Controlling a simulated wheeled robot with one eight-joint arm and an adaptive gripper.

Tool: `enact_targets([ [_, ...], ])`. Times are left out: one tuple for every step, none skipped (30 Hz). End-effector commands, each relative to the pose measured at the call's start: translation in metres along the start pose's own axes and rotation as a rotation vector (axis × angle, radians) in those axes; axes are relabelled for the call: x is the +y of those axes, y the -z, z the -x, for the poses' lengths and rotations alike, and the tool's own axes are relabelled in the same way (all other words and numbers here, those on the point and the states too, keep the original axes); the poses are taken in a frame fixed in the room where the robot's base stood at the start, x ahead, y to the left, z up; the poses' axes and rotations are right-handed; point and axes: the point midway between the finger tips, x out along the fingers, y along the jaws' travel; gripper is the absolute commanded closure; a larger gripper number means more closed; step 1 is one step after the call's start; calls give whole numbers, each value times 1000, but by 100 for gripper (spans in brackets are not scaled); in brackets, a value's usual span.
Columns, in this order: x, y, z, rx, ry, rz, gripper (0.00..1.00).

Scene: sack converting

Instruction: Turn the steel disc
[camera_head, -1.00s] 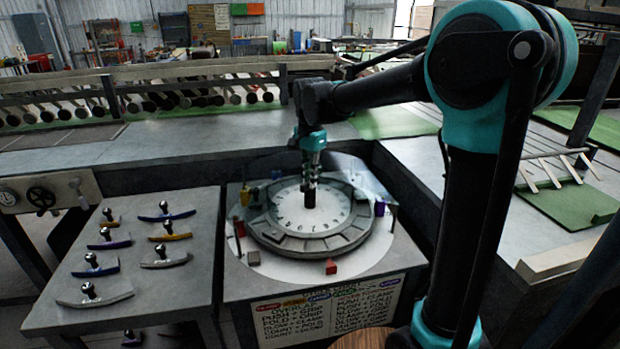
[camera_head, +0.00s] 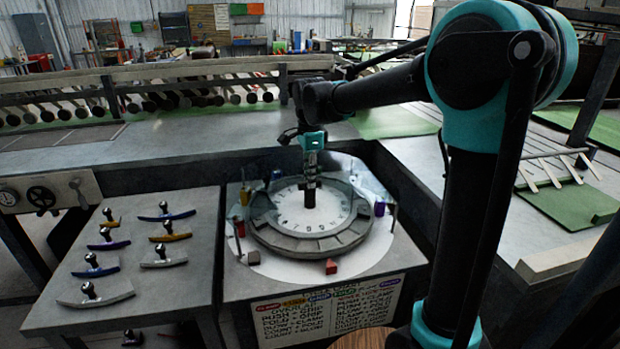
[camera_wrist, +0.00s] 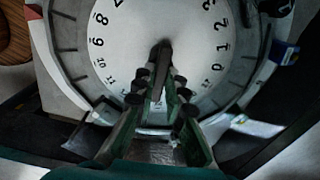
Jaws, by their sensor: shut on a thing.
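The steel disc (camera_head: 335,243) is a round grey plate with a segmented rim and a pale numbered face (camera_head: 333,205). It lies flat on a white round sheet on the middle bench. My gripper (camera_head: 309,186) points straight down over the centre of the disc. It is shut on a dark upright knob (camera_head: 309,200) at the disc's centre. In the wrist view the fingers (camera_wrist: 160,92) close around the knob (camera_wrist: 164,50), with numbers on the face to both sides. The fingers partly hide the contact and the near part of the face.
Small coloured blocks stand around the disc, among them a red one (camera_head: 330,267) in front and a purple one (camera_head: 379,208) at right. A side table (camera_head: 150,290) at left holds several curved pieces with ball knobs. A lettered sign (camera_head: 325,308) hangs in front.

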Motion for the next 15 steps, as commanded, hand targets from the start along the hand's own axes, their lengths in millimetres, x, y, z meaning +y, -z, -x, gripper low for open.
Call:
enact_targets([
  [0, 0, 0, -1, 1, -12, 100],
  [0, 0, 0, -1, 1, -21, 100],
  [0, 0, 0, -1, 1, -31, 100],
  [0, 0, 0, -1, 1, -37, 100],
  [0, 0, 0, -1, 1, -44, 100],
  [0, 0, 0, -1, 1, -52, 100],
  [0, 0, 0, -1, 1, -57, 100],
  [0, 0, 0, -1, 1, -61, 100],
  [0, 0, 0, -1, 1, -66, 100],
  [0, 0, 0, -1, 1, -69, 100],
  [0, 0, 0, -1, 1, -72, 100],
  [0, 0, 0, -1, 1, -75, 100],
  [0, 0, 0, -1, 1, -77, 100],
  [0, 0, 0, -1, 1, -79, 100],
  [0, 0, 0, -1, 1, -80, 100],
])
